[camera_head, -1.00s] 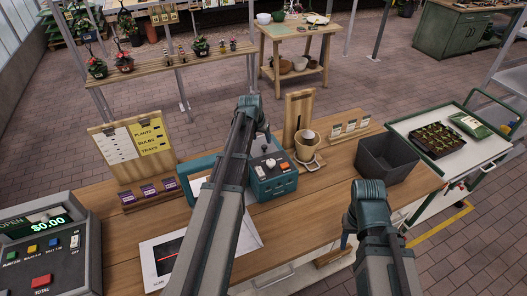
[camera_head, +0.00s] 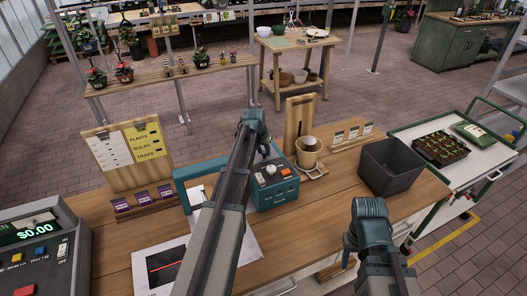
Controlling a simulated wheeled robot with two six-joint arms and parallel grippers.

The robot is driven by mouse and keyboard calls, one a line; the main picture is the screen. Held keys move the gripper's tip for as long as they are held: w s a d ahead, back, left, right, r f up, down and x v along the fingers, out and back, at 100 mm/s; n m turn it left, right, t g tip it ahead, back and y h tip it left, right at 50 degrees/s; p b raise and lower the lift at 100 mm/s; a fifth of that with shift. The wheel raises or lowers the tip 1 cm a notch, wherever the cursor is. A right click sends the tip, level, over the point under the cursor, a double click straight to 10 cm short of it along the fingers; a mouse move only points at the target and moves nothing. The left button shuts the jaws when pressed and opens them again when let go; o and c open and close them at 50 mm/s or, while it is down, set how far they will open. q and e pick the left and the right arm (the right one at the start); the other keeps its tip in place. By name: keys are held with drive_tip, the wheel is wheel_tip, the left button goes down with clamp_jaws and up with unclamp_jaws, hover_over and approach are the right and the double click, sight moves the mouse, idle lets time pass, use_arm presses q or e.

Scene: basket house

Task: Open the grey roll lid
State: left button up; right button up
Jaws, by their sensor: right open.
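The teal box (camera_head: 272,186) with a white knob and red button stands mid-counter, partly behind my left arm. A teal frame piece (camera_head: 196,176) adjoins it on the left. I cannot pick out a grey roll lid; it may be hidden behind my arm or be a part I cannot tell apart here. My left arm reaches up over the counter to a joint left of the knob; its gripper is hidden. My right arm ends in view at a teal joint in front of the grey bin; its gripper fingers do not show.
A cash register (camera_head: 42,245) stands at the left and a sign board (camera_head: 127,158) behind it. A pot (camera_head: 307,152) on a wooden stand and a grey bin (camera_head: 390,166) stand right of the box. A cart (camera_head: 487,160) is beyond.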

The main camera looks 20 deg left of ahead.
use_arm(q)
clamp_jaws()
idle(1.0)
